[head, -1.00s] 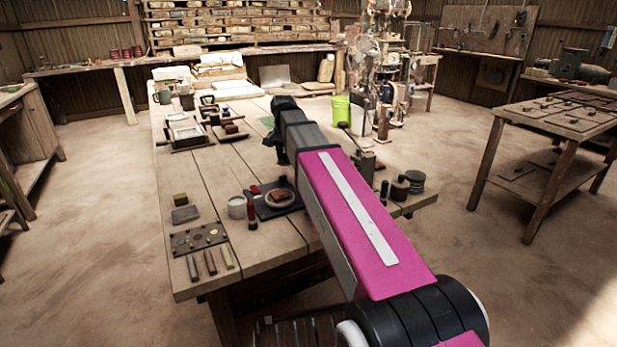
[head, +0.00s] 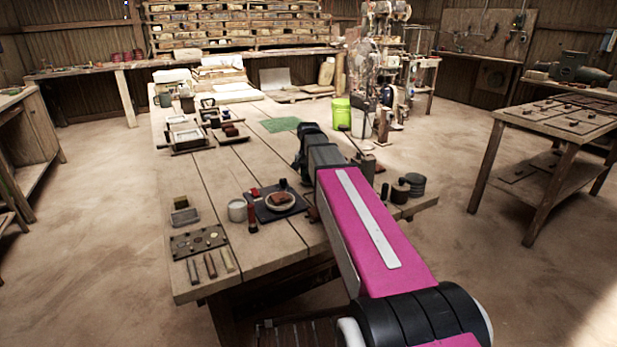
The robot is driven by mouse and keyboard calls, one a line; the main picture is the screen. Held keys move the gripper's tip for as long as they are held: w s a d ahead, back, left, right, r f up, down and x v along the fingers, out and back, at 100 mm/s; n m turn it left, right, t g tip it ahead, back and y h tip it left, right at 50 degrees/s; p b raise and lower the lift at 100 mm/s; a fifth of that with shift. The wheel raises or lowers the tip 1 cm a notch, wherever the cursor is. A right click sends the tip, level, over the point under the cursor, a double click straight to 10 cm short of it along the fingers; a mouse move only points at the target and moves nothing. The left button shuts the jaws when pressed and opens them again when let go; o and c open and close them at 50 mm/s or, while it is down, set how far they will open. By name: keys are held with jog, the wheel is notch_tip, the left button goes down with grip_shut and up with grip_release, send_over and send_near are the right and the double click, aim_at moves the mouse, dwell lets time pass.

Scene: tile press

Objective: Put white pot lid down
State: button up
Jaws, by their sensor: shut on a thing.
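My gripper (head: 298,163) is over the right half of the long wooden table (head: 228,255), at the far end of my magenta arm, pointing down. It is shut, but its fingertips are small and dark, and what it holds is hidden from this camera. I cannot make out the white pot lid. A small white pot (head: 237,210) stands upright on the near part of the table, to the left of and nearer than my gripper, well apart from it. No lid shows on it.
A dark board (head: 262,212) bears a round dish (head: 280,201) with a brown piece. A red cylinder (head: 252,218) stands beside it. A green mat (head: 281,125) lies beyond my gripper. Dark round pots (head: 400,192) stand near the right edge. The table's middle left is clear.

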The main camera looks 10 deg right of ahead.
jog(key=shift+f, duration=0.2)
jog(key=o, duration=0.9)
jog(key=shift+r, duration=0.1)
notch_tip(320, 180, up, 12)
dwell(0.4)
